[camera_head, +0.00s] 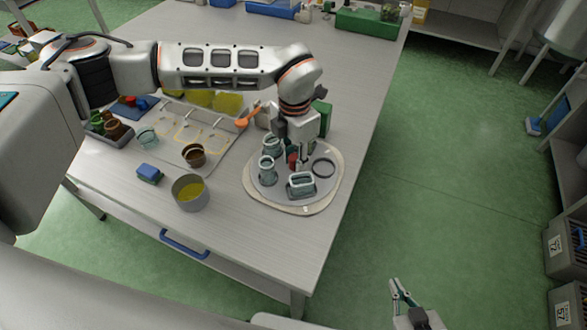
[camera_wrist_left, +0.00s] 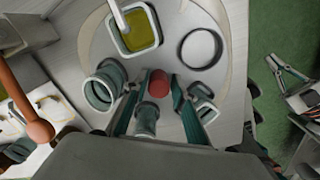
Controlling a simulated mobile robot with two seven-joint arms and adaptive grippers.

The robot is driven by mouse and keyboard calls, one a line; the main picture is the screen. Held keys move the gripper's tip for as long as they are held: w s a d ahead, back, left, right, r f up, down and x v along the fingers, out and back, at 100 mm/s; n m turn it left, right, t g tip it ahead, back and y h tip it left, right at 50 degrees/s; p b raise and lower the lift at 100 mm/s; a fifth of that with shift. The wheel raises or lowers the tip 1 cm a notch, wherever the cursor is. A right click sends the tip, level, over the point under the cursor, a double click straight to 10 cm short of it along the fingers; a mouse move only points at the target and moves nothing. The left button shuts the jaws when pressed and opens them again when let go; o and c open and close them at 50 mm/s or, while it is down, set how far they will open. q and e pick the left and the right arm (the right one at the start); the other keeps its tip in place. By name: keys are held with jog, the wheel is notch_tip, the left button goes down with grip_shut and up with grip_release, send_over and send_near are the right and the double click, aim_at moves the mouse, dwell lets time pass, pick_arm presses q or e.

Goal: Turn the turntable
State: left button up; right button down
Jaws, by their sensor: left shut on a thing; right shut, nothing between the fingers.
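The turntable (camera_head: 310,208) is a pale round plate near the right edge of the table, and its surface also shows in the left wrist view (camera_wrist_left: 176,22). A red knob (camera_wrist_left: 158,83) stands up from it, and its top shows in the head view (camera_head: 292,160). My left gripper (camera_wrist_left: 156,80) is shut on the red knob from above. A dark ring (camera_head: 323,167) lies to the right. My right gripper (camera_head: 402,292) is shut and empty, beyond the table's edge.
A grey pot with yellow liquid (camera_head: 190,194) and a blue block (camera_head: 149,173) stand left of the turntable. A brown cup (camera_head: 193,155) stands by a pale tray. A green crate (camera_head: 367,22) is at the back. The table front is clear; green floor lies right.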

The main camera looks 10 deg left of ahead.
pick_arm(q)
jog(key=shift+s+a+f, duration=0.1)
jog(key=shift+s+f, duration=0.05)
jog(key=shift+f, duration=0.35)
jog(key=shift+c, duration=0.9)
jog(key=m+p, duration=0.1)
jog(key=m, duration=1)
jog(key=shift+m, duration=0.4)
jog(key=m+p, duration=0.1)
jog(key=m, duration=0.8)
jog(key=shift+m, duration=0.4)
jog(key=o, duration=0.8)
jog(key=shift+c, duration=0.2)
